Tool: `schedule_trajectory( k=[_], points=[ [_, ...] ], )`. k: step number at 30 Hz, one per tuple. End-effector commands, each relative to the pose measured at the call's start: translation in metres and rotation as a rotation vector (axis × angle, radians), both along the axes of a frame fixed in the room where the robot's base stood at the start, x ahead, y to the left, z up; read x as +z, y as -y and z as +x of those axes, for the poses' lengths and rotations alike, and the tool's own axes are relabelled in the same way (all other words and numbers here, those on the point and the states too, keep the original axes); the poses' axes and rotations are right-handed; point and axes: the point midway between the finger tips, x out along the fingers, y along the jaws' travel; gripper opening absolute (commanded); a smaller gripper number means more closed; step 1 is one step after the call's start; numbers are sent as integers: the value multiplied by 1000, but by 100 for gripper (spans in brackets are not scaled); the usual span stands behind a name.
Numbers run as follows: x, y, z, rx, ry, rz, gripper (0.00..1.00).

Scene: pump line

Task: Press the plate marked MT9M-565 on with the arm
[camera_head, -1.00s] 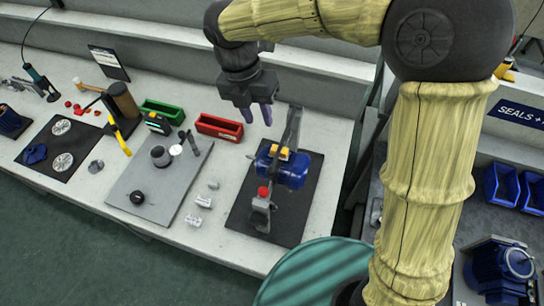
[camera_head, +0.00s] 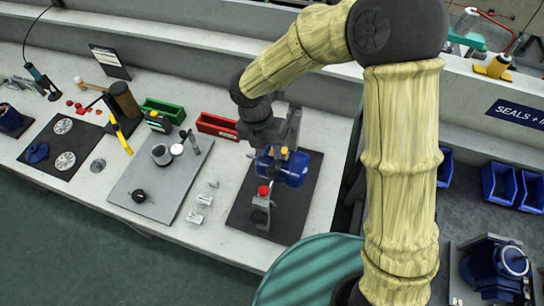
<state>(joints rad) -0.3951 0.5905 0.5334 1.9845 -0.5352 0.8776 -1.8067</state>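A blue pump or motor body (camera_head: 294,174) lies on a black mat (camera_head: 246,213), with a small yellow-orange piece (camera_head: 284,151) on top. A grey clamp-like fixture with a red knob (camera_head: 263,191) stands in front of it, and a grey upright stands behind. My gripper (camera_head: 270,151) is right over the blue body, pointing down. Its fingers merge with the dark blue behind them, so I cannot tell their opening or whether they touch. No marking MT9M-565 can be read, and I cannot make out which part is the plate.
Left of the mat are small metal parts (camera_head: 195,217), a grey board (camera_head: 160,192) with a round gauge, a red bin (camera_head: 217,126) and a green bin (camera_head: 164,111). Blue bins (camera_head: 499,183) stand on the right bench.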

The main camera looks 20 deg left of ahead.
Motion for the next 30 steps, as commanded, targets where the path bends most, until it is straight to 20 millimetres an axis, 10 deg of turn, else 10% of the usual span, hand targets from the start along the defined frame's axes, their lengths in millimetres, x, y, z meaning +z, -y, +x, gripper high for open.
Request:
schedule_trajectory(
  k=[9, 19, 24, 30],
  points=[
    [-44, 9, -1, 1, -2, -1, 32],
    [-48, 10, -1, 0, 0, 0, 32],
    [-48, 10, -1, 0, 0, 1, 1],
    [-48, 9, -1, 0, 0, 1, 0]
  ],
)
